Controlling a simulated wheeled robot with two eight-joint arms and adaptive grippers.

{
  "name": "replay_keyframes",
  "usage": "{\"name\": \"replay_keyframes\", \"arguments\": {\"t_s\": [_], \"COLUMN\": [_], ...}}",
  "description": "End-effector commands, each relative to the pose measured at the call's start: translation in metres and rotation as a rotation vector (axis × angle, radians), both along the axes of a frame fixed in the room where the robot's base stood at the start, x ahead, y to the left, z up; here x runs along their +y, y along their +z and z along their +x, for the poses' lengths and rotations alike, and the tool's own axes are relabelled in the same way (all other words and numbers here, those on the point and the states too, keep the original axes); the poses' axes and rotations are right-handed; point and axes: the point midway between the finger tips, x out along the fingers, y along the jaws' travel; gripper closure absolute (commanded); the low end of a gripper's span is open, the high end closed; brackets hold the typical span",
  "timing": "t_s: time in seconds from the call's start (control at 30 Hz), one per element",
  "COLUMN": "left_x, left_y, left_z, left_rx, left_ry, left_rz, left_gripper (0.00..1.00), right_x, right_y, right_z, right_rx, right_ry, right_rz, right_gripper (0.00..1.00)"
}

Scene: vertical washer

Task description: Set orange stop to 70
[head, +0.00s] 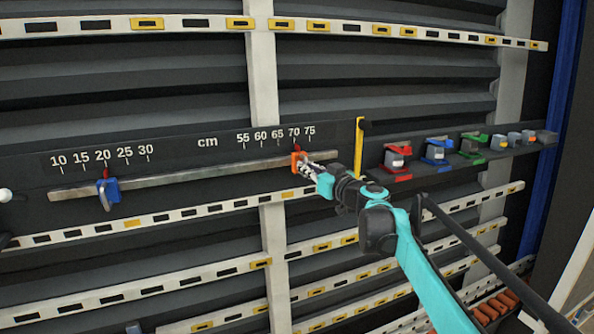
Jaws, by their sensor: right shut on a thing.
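The orange stop (297,161) sits on the grey metal rail (210,174). Its red pointer (297,148) stands under the 70 mark of the cm scale (208,142), or very near it; the exact offset is too small to tell. My right gripper (305,166) reaches in from the lower right and is shut on the orange stop. The gripper hides part of the stop's right side. My left gripper is not in view.
A blue stop (108,193) sits on the same rail near the 20 mark. A yellow upright bar (359,148) stands right of the rail's end. Red (397,160), blue (437,152) and green (472,145) clamps lie further right. Slotted white strips run above and below.

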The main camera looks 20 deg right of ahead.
Motion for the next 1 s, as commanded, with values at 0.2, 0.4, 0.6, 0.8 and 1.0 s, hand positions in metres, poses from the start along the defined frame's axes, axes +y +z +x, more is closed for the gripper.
{"name": "replay_keyframes", "arguments": {"t_s": [0.2,0.4,0.6,0.8,1.0], "left_x": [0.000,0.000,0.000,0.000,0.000], "left_y": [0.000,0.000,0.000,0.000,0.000], "left_z": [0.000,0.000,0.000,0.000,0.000], "left_rx": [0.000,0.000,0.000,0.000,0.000], "left_ry": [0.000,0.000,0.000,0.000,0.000], "left_rz": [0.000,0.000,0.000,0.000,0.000], "left_gripper": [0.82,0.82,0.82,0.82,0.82], "right_x": [0.001,0.002,0.000,-0.009,-0.019], "right_y": [0.001,0.000,0.000,0.000,0.000], "right_z": [0.000,0.000,-0.005,-0.039,-0.082], "right_rx": [0.000,0.000,0.000,0.000,0.000], "right_ry": [0.002,0.002,0.001,-0.002,-0.002], "right_rz": [0.001,0.000,0.000,0.000,0.000], "right_gripper": [0.82,0.81,0.81,0.81,0.81]}}
